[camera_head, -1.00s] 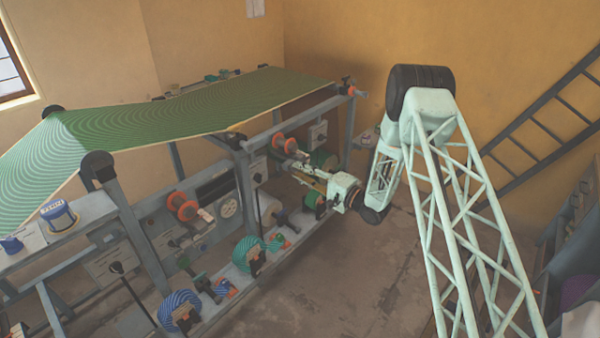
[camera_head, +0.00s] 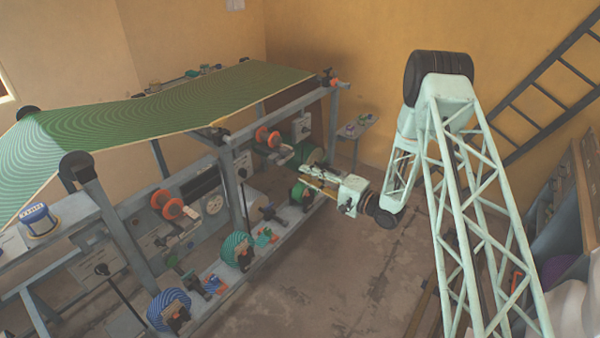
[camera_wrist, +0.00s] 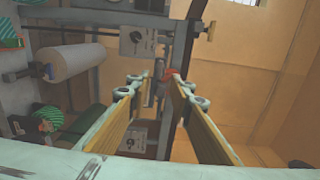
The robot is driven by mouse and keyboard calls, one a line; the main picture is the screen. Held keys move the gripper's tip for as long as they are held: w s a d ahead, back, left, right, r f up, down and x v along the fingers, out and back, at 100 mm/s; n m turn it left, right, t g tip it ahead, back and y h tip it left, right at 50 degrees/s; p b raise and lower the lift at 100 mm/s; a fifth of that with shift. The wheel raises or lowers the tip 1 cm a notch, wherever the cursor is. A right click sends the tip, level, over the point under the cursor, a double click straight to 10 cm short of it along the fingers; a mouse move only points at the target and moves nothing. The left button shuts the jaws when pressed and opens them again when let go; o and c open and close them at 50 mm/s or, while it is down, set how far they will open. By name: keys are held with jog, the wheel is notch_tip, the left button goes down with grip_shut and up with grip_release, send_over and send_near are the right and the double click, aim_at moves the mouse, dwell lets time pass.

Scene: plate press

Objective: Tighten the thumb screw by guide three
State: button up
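My gripper (camera_head: 306,178) reaches toward the far right end of the press frame in the head view. In the wrist view its two fingers (camera_wrist: 158,80) stand apart with yellowish inner pads and nothing held between them. A small red part (camera_wrist: 171,74) shows just beyond the fingertips, against a dark upright; I cannot tell if it is the thumb screw. Orange-red round parts (camera_head: 268,137) sit on the press behind my gripper in the head view. I cannot make out which guide is number three.
A green patterned web (camera_head: 190,100) runs over the top of the press. A blue striped roll (camera_head: 168,308) and a green striped roll (camera_head: 236,250) sit on its lower shelf. A pale roller (camera_wrist: 70,62) lies left of my fingers. Floor (camera_head: 300,290) before the press is clear.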

jog(key=shift+s+d, duration=0.35)
jog(key=shift+d, duration=0.15)
dwell(0.3)
